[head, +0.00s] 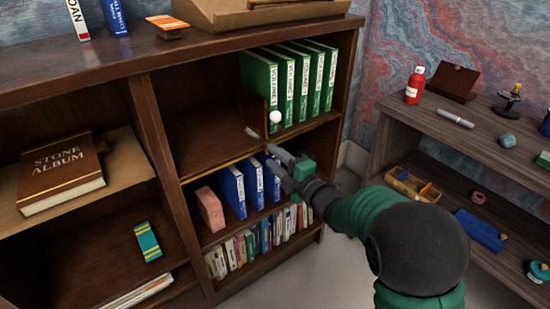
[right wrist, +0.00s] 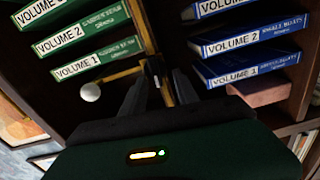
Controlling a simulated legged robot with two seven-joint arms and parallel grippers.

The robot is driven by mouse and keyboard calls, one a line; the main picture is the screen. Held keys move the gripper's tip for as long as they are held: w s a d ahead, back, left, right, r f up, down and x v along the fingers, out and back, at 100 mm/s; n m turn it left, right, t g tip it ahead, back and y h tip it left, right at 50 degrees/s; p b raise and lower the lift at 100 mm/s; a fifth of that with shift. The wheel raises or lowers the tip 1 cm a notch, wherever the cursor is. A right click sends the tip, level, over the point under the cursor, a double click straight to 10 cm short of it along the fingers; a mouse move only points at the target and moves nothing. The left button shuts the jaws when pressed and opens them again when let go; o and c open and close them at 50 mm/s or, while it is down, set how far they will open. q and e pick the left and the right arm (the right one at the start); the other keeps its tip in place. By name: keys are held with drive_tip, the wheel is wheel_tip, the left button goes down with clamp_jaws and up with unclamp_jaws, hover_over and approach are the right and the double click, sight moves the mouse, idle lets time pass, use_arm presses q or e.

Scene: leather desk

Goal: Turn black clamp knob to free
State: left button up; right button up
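My right gripper (head: 270,157) reaches into the middle bookcase bay at the front edge of a shelf. In the right wrist view its two dark fingers (right wrist: 160,76) are apart, with a brass strip (right wrist: 166,93) along the shelf edge showing between them. A small pale piece (head: 250,132) lies on the shelf by this edge. A white ball (head: 275,116) sits by the upright divider beside the green volumes; it also shows in the right wrist view (right wrist: 90,92). I cannot make out a black clamp knob; it may be hidden by the fingers. My left gripper is not in view.
Green volumes (head: 287,88) stand right of the divider above the gripper. Blue volumes (head: 232,188) and a pinkish block (head: 209,209) stand on the shelf below. A side desk (head: 470,134) at right holds a red bottle (head: 414,86). The shelf left of the gripper is mostly clear.

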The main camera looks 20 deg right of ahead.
idle(0.3)
drive_tip(key=shift+s+d+r, duration=0.1)
drive_tip(key=shift+s+d, duration=0.05)
drive_tip(key=shift+s, duration=0.1)
drive_tip(key=v, duration=1.6)
drive_tip(key=shift+s, duration=0.15)
